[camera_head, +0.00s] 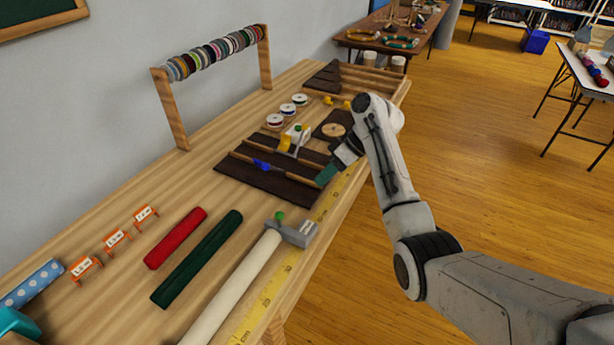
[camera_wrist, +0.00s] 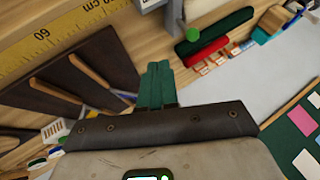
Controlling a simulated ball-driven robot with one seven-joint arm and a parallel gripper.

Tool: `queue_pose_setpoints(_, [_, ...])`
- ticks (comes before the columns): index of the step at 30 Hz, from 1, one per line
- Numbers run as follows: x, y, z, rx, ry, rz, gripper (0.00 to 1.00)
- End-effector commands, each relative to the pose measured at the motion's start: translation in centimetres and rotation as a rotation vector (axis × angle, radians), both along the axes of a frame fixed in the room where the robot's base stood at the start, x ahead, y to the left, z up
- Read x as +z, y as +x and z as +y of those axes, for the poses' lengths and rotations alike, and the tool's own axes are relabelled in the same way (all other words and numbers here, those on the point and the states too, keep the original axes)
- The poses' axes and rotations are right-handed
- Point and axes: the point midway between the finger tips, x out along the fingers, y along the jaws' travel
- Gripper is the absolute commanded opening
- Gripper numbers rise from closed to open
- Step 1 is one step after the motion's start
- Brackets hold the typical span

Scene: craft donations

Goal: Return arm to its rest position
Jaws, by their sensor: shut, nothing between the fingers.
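My arm reaches in from the right side of the head view and bends over the front edge of the wooden table (camera_head: 115,220). My gripper (camera_head: 324,177), with green fingers, is above the right end of a dark brown mat (camera_head: 250,178). In the wrist view, my gripper (camera_wrist: 157,70) has its fingers together and nothing between them. The mat (camera_wrist: 75,95) also shows there, left of the fingers. I cannot tell the exact height of the fingers above the table.
Wooden-handled tools lie on the mat. A grey clamp-like tool (camera_head: 292,232) with a green knob, a white roll (camera_head: 232,287), a green roll (camera_head: 197,258) and a red roll (camera_head: 175,238) lie nearer. A ribbon rack (camera_head: 155,110) stands behind. The floor (camera_head: 480,150) at right is open.

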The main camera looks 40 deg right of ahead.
Motion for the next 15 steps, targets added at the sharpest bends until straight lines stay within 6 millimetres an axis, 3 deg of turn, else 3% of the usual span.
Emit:
queue_pose_setpoints(10, [-0.1, -0.2, 0.2, -0.001, -0.003, 0.004, 0.0])
queue_pose_setpoints(15, [-3.0, -1.2, 3.9, -0.029, -0.044, 0.036, 0.0])
